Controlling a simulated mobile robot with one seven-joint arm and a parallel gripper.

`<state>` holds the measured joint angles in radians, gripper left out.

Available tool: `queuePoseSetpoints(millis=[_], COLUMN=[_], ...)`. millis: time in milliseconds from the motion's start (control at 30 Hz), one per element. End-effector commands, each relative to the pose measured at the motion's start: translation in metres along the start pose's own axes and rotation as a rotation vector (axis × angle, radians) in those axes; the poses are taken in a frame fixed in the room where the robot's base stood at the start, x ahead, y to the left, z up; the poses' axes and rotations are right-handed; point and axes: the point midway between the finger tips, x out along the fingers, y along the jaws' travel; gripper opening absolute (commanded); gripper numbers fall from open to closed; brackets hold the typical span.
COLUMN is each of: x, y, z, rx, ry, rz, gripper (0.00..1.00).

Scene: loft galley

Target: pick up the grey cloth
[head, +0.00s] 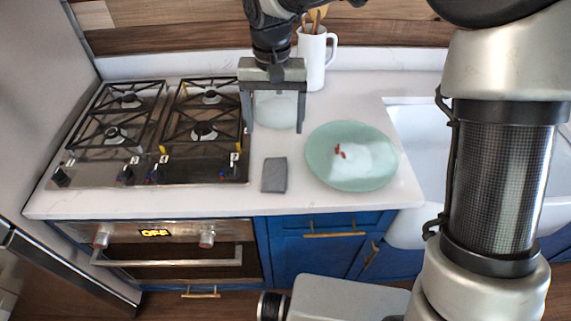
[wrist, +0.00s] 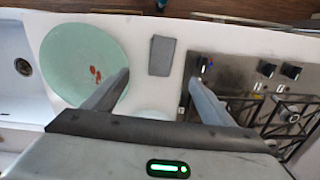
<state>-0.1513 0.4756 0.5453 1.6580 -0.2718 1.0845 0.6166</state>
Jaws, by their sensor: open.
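The grey cloth (head: 274,175) is a small folded rectangle lying flat on the white counter, between the stove and a green plate. In the wrist view the cloth (wrist: 161,56) lies beyond my fingertips, roughly between their lines. My gripper (head: 274,130) is open and empty, above the counter and farther back than the cloth, with its fingers pointing down. In the wrist view my gripper (wrist: 160,76) shows its two fingers spread wide apart. Nothing covers the cloth.
The pale green plate (head: 322,170) with white and red bits on it sits right of the cloth. A gas stove (head: 205,172) is on the left. A white pitcher (head: 312,60) with utensils and a round whitish item (head: 276,108) stand behind. A white sink (head: 415,140) is at right.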

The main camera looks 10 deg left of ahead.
Motion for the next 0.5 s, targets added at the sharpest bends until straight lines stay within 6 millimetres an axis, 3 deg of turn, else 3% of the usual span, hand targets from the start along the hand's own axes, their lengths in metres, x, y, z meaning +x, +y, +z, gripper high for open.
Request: queuePoseSetpoints(millis=[500], x=[0.101], y=[0.0], z=[0.001], rx=[-0.001], ry=[-0.004], rz=[0.0], gripper=[0.77])
